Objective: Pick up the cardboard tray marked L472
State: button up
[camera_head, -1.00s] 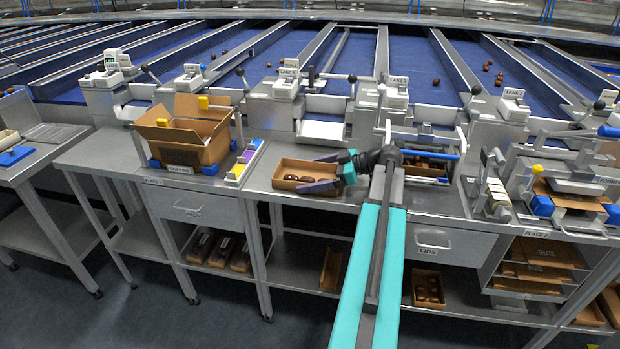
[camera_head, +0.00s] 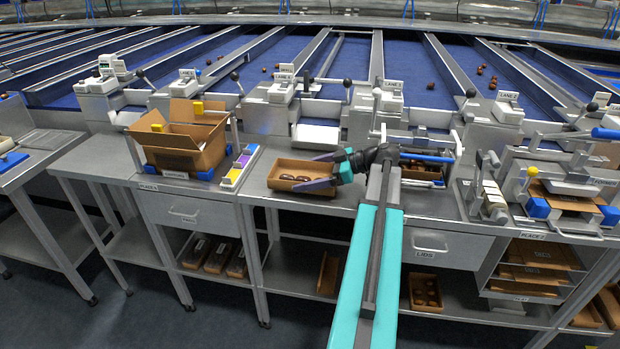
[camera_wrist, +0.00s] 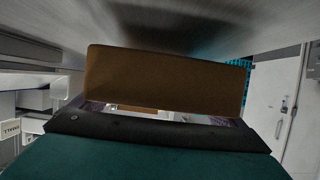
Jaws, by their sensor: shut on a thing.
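A shallow brown cardboard tray (camera_head: 300,168) with a few dark dates in it is on the middle of the steel bench in the head view. My gripper (camera_head: 318,171) is at its right end, with its fingers shut on the tray's wall. In the wrist view a brown cardboard wall (camera_wrist: 165,80) fills the space just ahead of my gripper. No L472 mark is readable on this tray in either view. I cannot tell whether the tray's base is touching the bench or slightly raised.
An open cardboard box (camera_head: 183,140) stands on the bench to the left, beside a rack of coloured blocks (camera_head: 238,170). Another tray (camera_head: 425,290) with dates lies on the lower shelf. A press-like machine (camera_head: 565,190) stands at the right. Lane chutes line the back.

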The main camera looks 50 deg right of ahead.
jog(key=shift+r, duration=0.85)
jog(key=s+a+r+b, duration=0.1)
jog(key=a+b, duration=0.5)
jog(key=a, duration=0.9)
jog(key=shift+s+a+r, duration=0.15)
jog(key=shift+s+r, duration=0.05)
jog(key=shift+s, duration=0.3)
jog(key=shift+a+r, duration=0.1)
jog(key=shift+r, duration=0.05)
